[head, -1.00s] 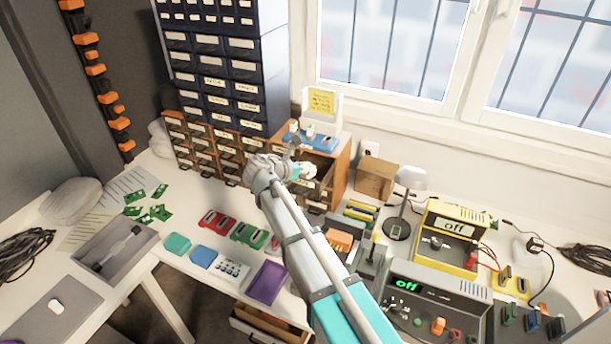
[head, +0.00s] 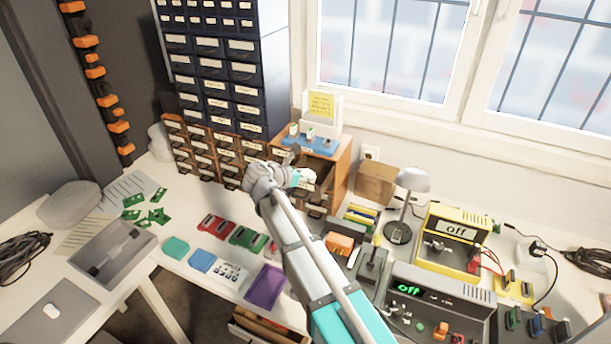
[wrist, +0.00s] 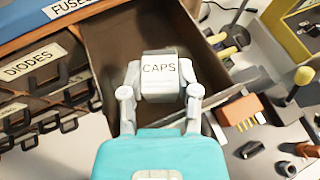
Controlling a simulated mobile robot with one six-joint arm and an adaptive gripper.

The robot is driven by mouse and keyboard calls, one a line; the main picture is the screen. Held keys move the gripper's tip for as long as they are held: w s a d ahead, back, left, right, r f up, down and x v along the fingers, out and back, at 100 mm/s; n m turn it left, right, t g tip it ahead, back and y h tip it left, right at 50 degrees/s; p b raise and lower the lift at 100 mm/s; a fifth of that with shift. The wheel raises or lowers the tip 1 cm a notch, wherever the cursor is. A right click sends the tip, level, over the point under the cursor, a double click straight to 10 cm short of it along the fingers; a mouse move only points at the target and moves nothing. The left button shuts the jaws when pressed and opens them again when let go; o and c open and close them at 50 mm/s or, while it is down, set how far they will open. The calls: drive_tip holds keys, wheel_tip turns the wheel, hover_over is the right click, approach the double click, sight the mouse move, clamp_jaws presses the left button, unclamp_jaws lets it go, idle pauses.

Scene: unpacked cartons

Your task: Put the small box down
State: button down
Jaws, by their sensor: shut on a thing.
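The small box (wrist: 160,74) is pale and carries a "CAPS" label in the wrist view. My gripper (wrist: 160,92) is shut on it, with one finger on each side. Behind the box is an open brown drawer (wrist: 203,60), and the box appears over or at its opening. I cannot tell whether the box touches the drawer. In the head view my gripper (head: 300,178) is in front of the wooden drawer cabinet (head: 342,172), and the box is small and hard to make out there.
Labelled drawers with handles lie left of the gripper. A blue tray (head: 310,143) is on top of the cabinet. To the right are a cardboard box (head: 376,183), a lamp (head: 398,232) and bench instruments (head: 455,237). A purple tray (head: 266,287) lies near the front edge.

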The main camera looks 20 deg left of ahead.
drive_tip(key=shift+s+d+f, duration=0.1)
drive_tip(key=shift+s+f, duration=0.05)
drive_tip(key=shift+f, duration=0.05)
drive_tip(key=shift+c, duration=1.7)
unclamp_jaws()
drive_tip(key=shift+r, duration=0.15)
drive_tip(key=shift+r+p, duration=0.35)
drive_tip(key=shift+p, duration=0.25)
drive_tip(key=p+v, duration=0.5)
drive_tip(key=v, duration=0.6)
drive_tip(key=shift+s+a+r, duration=0.2)
drive_tip(key=shift+a+r, duration=0.05)
drive_tip(key=shift+r, duration=0.1)
